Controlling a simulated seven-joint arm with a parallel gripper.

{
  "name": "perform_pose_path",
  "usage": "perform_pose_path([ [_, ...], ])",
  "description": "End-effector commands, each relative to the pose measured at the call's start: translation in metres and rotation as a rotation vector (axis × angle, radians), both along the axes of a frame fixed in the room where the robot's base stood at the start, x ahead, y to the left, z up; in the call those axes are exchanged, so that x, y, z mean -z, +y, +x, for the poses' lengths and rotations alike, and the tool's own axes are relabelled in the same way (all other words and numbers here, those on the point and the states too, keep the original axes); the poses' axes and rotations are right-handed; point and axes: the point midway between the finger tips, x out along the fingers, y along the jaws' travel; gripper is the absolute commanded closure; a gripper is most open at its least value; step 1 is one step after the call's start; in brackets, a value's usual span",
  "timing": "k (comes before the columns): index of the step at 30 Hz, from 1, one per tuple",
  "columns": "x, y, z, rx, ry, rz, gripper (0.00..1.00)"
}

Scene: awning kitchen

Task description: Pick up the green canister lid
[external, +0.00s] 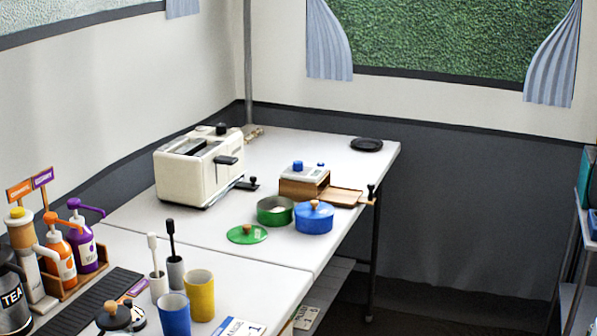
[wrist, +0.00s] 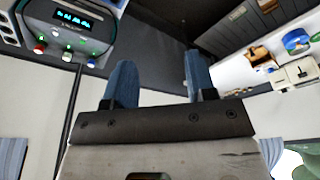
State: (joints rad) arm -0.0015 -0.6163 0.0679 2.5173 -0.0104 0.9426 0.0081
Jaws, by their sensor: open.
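The green canister lid (external: 247,233) is a flat green disc with a wooden knob. It lies on the white table, left of the open green canister (external: 275,210) and apart from it. A blue canister (external: 313,219) with a wooden-knobbed lid stands right beside the green one. The blue canister also shows small at the right of the wrist view (wrist: 297,41). My gripper (wrist: 160,74) shows only in the wrist view, its two blue fingers wide apart with nothing between them. It is away from the table items.
A cream toaster (external: 199,167) stands behind and left of the lid. A wooden box (external: 304,183) sits behind the canisters. Cups, including a blue one (external: 174,313) and a yellow one (external: 200,295), stand in front. The tabletop around the lid is clear.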

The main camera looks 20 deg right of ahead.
Motion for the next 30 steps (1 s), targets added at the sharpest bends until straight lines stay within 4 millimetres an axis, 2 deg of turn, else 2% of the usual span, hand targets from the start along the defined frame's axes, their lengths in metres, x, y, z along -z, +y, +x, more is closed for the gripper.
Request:
perform_pose_path([
  [5, -0.01, 0.008, 0.024, -0.048, 0.008, -0.005, 0.49],
  [14, -0.03, 0.035, 0.086, -0.173, 0.028, -0.019, 0.49],
  [23, -0.042, 0.072, 0.152, -0.303, 0.046, -0.033, 0.49],
  [30, -0.046, 0.108, 0.203, -0.408, 0.06, -0.045, 0.49],
])
